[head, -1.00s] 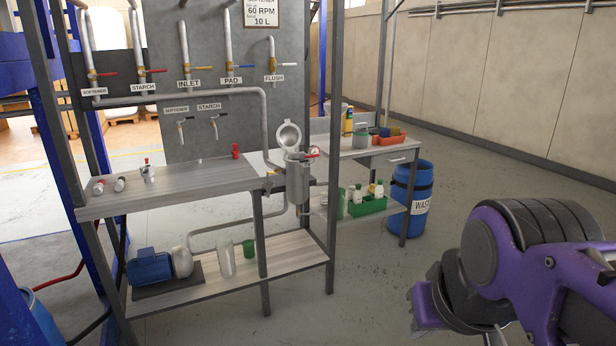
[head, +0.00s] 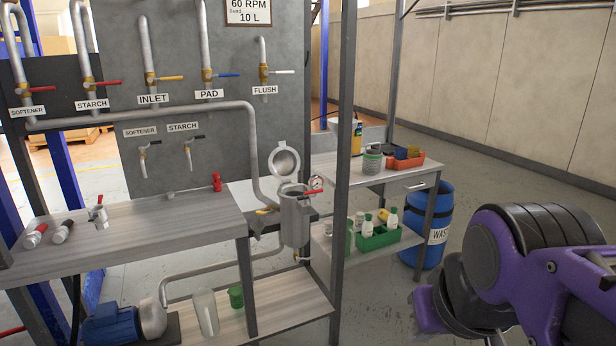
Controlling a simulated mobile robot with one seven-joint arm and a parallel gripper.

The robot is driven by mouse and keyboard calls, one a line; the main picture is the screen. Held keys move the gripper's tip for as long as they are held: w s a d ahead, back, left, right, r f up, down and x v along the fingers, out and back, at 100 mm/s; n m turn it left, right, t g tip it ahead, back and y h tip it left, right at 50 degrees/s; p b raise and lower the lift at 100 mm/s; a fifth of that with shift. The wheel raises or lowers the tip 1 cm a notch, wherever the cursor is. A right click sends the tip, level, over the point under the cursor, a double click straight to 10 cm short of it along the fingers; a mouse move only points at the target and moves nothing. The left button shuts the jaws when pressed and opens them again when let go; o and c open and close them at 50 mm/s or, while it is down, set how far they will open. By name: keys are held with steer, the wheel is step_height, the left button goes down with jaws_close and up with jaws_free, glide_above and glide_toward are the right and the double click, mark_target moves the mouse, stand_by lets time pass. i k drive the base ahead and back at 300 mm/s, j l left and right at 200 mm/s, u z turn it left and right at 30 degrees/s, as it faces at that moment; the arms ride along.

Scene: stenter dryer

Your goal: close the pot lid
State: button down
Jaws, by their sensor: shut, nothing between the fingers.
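The metal pot (head: 295,220) stands at the right end of the workbench, near the middle of the head view. Its round lid (head: 285,160) is raised, tilted up at the back of the pot's mouth. A red-handled valve and a small gauge (head: 316,182) sit at the pot's rim. My purple and black arm is at the lower right, in front of the scene and well apart from the pot. The gripper at its end is not clearly visible; the fingers are out of frame or hidden by the arm.
A frame post (head: 341,130) rises just right of the pot. A second table (head: 365,175) with an orange tray (head: 405,162) and a blue waste drum (head: 428,222) stand further right. Open floor lies before the drum.

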mark_target(284, 163)
steer(key=i+l+u, duration=0.1)
steer(key=i, duration=1.1)
